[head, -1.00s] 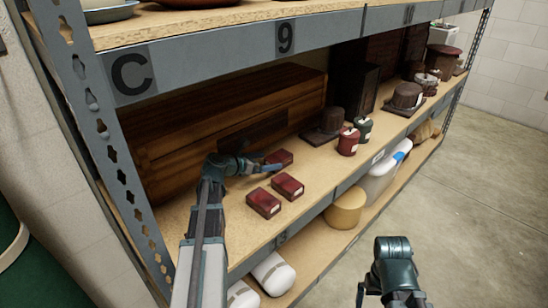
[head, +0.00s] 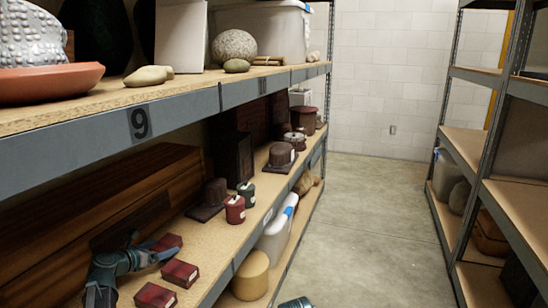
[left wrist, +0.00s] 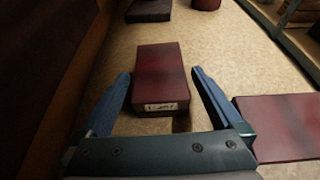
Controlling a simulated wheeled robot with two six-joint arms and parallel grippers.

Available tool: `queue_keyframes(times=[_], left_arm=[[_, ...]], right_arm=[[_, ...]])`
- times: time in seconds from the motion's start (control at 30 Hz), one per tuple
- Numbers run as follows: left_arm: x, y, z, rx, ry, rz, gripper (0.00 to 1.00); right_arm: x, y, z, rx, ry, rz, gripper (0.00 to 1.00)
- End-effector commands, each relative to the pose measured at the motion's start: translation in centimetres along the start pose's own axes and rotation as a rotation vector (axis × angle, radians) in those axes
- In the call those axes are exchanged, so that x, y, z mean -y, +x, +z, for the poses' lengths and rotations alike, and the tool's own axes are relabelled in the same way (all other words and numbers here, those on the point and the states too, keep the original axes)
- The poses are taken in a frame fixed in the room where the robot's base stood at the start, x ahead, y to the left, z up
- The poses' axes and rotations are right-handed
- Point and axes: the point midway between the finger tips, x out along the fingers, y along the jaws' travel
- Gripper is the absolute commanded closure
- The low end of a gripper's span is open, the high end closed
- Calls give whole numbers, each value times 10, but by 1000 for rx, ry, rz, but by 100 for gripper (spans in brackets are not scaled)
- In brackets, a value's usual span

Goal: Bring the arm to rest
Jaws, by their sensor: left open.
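My left gripper (head: 158,254) is low on the shelf in the head view, beside the farthest of three dark red boxes (head: 169,242). In the left wrist view its two blue fingers are open, one on each side of a red box (left wrist: 160,68) with a white label on its near end. Gaps show between the fingers and the box; it is not gripped. A second red box (left wrist: 275,128) lies just right of the right finger. In the head view the other two boxes, a middle one (head: 180,273) and a near one (head: 155,296), lie closer.
Behind my left gripper is a long wooden chest (head: 90,220). Farther along stand a red jar (head: 235,210), a dark jar (head: 246,194) and dark hats (head: 281,157). The upper shelf edge (head: 200,107) overhangs.

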Motion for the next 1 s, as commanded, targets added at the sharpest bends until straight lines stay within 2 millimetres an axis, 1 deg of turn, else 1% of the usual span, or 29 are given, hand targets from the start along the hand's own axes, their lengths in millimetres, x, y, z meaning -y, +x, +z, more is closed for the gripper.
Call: queue_keyframes(times=[0.03,0.1,0.13,0.2,0.3,0.7,0.77,0.9,0.93,1.0], left_arm=[[-1,13,-3,0,1,-2,0],[-1,26,-2,0,1,-2,0],[-1,30,-6,1,1,-2,0],[0,19,9,1,0,0,0],[0,17,14,1,0,0,0],[0,17,12,0,0,0,0],[0,18,10,0,0,0,0],[0,23,-2,0,0,0,0],[0,20,-4,0,-1,1,0],[1,1,2,0,-2,2,0]], right_arm=[[1,7,0,0,0,1,0],[1,12,-1,0,-1,2,0],[1,18,-1,0,-1,2,0],[0,-1,0,0,0,1,0],[0,-6,0,0,0,0,0],[0,-5,0,0,0,-1,0],[0,-2,0,0,0,0,0],[1,11,-1,0,0,1,0],[1,11,-1,0,0,2,0],[0,-2,0,0,0,1,0]])
